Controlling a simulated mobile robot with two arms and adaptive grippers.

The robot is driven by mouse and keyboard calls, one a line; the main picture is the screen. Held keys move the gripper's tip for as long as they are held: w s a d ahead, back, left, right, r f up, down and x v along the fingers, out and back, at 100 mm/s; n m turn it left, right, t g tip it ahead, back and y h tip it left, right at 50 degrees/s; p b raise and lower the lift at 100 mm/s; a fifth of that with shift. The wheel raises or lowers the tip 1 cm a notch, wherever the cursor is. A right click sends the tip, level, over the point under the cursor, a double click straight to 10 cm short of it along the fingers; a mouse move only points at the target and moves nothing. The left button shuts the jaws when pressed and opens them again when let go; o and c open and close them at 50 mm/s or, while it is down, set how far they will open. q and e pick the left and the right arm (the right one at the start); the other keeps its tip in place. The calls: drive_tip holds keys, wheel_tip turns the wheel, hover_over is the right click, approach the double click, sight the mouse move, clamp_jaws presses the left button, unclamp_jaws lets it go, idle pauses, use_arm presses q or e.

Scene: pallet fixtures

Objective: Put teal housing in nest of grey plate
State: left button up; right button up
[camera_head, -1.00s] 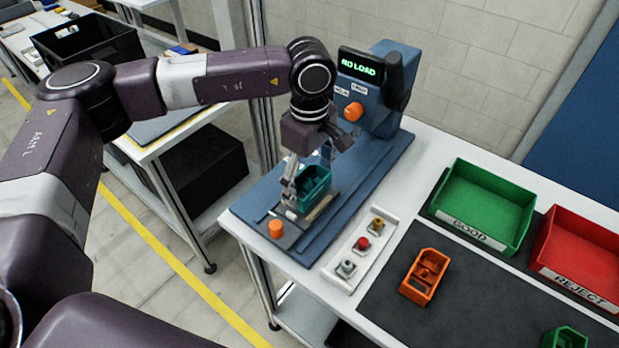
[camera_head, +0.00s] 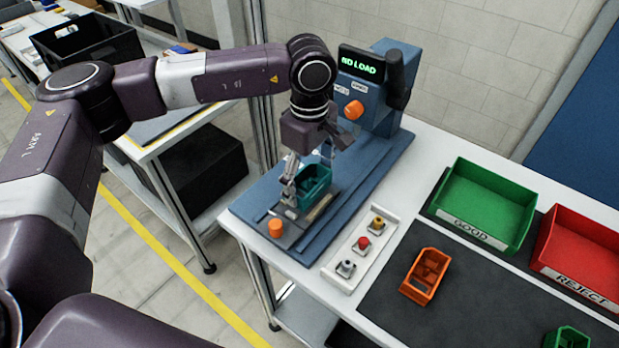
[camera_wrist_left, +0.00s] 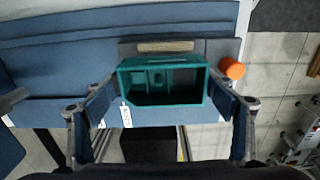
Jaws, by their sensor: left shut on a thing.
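The teal housing (camera_head: 314,184) is an open-topped box over the grey plate (camera_head: 291,234) on the blue fixture base. My left gripper (camera_head: 304,187) is shut on the housing. In the left wrist view the housing (camera_wrist_left: 162,82) sits between the two fingers of my left gripper (camera_wrist_left: 165,100), one at each end. The grey plate (camera_wrist_left: 212,50) shows behind it, with a tan strip along it. The nest under the housing is hidden, and I cannot tell whether the housing is fully seated. My right gripper is not in view.
An orange knob (camera_head: 276,228) stands at the plate's near end. The blue station (camera_head: 377,88) behind reads "NO LOAD". A button panel (camera_head: 359,249), an orange housing (camera_head: 426,277), a green GOOD bin (camera_head: 484,207) and a red REJECT bin (camera_head: 583,244) are to the right.

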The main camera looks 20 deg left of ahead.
use_arm(q)
drive_tip(key=shift+b, duration=0.35)
idle(0.3)
drive_tip(key=shift+f+b, duration=0.7)
drive_tip(key=shift+b, duration=0.05)
idle(0.4)
drive_tip(key=shift+b, duration=0.55)
idle(1.2)
drive_tip(key=shift+f+b, duration=0.65)
drive_tip(key=shift+b, duration=0.05)
idle(0.5)
drive_tip(key=o, duration=1.3)
